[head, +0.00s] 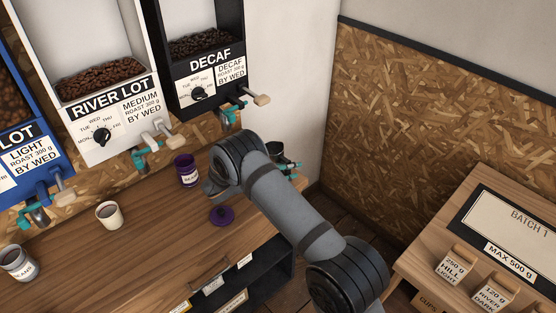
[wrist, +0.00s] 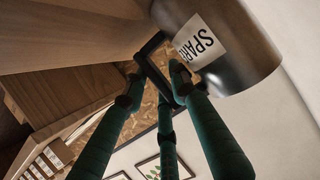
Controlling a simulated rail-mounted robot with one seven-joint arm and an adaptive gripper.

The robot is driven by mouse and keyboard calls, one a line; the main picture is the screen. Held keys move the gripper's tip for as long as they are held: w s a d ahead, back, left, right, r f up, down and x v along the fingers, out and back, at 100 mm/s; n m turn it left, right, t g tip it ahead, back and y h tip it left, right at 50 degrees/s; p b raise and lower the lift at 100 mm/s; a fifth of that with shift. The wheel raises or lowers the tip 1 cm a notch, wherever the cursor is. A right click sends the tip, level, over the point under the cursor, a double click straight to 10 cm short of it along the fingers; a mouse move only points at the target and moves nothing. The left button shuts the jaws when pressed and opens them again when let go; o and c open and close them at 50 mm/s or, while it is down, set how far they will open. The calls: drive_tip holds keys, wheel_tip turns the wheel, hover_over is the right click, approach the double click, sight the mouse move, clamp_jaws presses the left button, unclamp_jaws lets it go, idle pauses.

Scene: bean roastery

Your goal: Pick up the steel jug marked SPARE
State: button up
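The steel jug marked SPARE (wrist: 225,45) fills the top right of the wrist view, with its label tilted. Its black handle (wrist: 150,66) points toward my gripper. My gripper (wrist: 157,83) has its green fingers spread apart on either side of the handle, with gaps showing between them. I cannot tell whether any finger touches the handle. In the head view, a steel and dark jug (head: 277,150) shows partly behind my arm at the counter's right end, beside green fingertips (head: 290,168); its label is hidden there.
A purple labelled cup (head: 187,170), a small purple item (head: 222,216), a cream cup (head: 109,214) and another labelled steel jug (head: 18,262) stand on the wooden counter (head: 135,255). Bean dispensers with taps (head: 150,138) hang above. A second table (head: 430,240) is at right, across a floor gap.

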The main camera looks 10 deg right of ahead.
drive_tip(key=shift+s+a, duration=0.2)
drive_tip(key=shift+a, duration=0.15)
drive_tip(key=shift+c, duration=0.4)
drive_tip(key=shift+d, duration=0.15)
clamp_jaws()
drive_tip(key=shift+w+r, duration=0.1)
